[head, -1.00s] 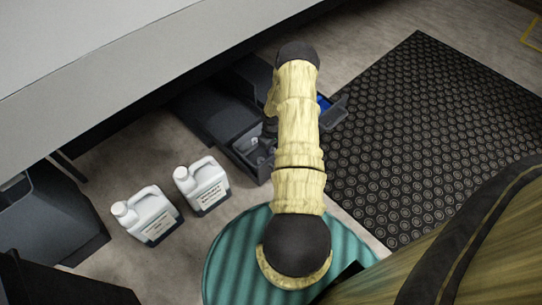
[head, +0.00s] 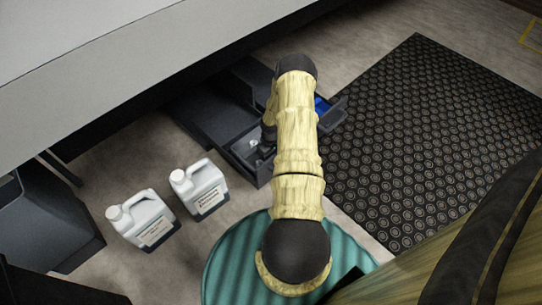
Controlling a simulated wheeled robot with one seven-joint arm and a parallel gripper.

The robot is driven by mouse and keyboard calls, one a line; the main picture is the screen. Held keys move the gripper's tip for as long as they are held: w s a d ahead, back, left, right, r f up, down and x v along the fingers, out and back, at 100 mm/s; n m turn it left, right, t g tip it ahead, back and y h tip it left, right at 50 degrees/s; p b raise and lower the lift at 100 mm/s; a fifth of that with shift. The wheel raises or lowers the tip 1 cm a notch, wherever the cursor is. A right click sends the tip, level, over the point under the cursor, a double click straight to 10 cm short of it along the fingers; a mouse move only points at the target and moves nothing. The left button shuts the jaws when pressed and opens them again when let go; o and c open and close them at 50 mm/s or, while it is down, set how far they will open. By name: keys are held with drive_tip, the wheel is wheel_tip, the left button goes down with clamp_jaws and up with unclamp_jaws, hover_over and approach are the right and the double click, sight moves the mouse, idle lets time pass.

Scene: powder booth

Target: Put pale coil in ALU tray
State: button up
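I make out no pale coil in the head view. Dark open trays or drawers (head: 262,175) stand under the bench, partly behind my arm. One holds small grey items and another shows a blue patch (head: 322,106). I cannot read any ALU label, so I cannot tell which one is the ALU tray. My arm reaches out over these trays. My gripper is hidden behind my own arm, so its fingers and anything in them do not show.
Two white jugs (head: 144,221) (head: 201,188) stand on the floor at left. A teal ribbed round surface (head: 240,265) lies below my arm. A black studded mat (head: 430,140) covers the floor at right. A grey bench (head: 120,55) overhangs the upper left. Dark bins stand at far left.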

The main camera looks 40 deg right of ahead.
drive_tip(key=shift+f, duration=0.15)
drive_tip(key=o, duration=0.7)
drive_tip(key=shift+c, duration=0.2)
wheel_tip(320, 180, up, 12)
drive_tip(key=p, duration=0.6)
drive_tip(key=shift+r, duration=0.2)
